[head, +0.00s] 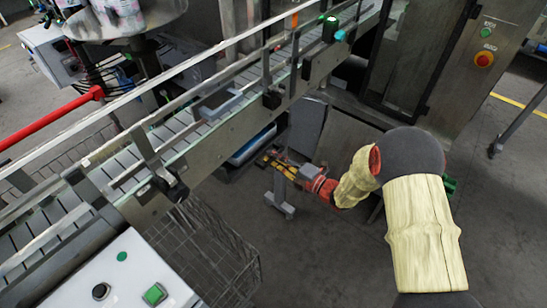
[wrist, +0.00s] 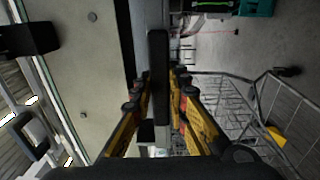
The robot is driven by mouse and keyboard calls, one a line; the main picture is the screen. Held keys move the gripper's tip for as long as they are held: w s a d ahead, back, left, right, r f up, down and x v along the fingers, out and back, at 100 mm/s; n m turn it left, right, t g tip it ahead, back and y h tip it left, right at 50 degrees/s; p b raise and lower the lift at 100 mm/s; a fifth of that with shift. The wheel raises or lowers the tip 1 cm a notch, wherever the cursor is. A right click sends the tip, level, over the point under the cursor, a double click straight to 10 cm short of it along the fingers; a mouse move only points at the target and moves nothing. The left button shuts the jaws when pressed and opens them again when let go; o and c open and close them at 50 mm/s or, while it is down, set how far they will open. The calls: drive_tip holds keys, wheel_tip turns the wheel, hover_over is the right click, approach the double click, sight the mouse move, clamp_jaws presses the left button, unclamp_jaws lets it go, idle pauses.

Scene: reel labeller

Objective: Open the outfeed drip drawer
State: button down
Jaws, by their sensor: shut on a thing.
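The outfeed drip drawer (head: 252,147) shows as a pale blue-grey tray edge under the conveyor's side in the head view. How far out it stands I cannot tell. My gripper (head: 266,160) is at the drawer's front, below the conveyor, with its yellow fingers pointing at it. In the wrist view a dark bar-like handle (wrist: 158,75) stands upright in the picture at the fingertips. My gripper (wrist: 163,92) is shut on this handle, with a yellow finger on each side. The exact contact is dark and partly hidden.
The conveyor (head: 225,125) with its rails runs above my gripper. A wire basket (head: 205,255) stands below and left; it also shows in the wrist view (wrist: 225,100). A grey post with a foot (head: 281,200) is close beside my gripper. Floor to the right is mostly clear.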

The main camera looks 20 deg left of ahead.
drive_tip(key=shift+s+d, duration=0.1)
idle(0.6)
drive_tip(key=p+v, duration=0.8)
drive_tip(key=v, duration=1.1)
drive_tip(key=shift+s+d+f, duration=0.15)
drive_tip(key=shift+s+d, duration=0.05)
drive_tip(key=shift+d, duration=0.1)
drive_tip(key=c, duration=1.7)
unclamp_jaws()
drive_tip(key=v, duration=1.2)
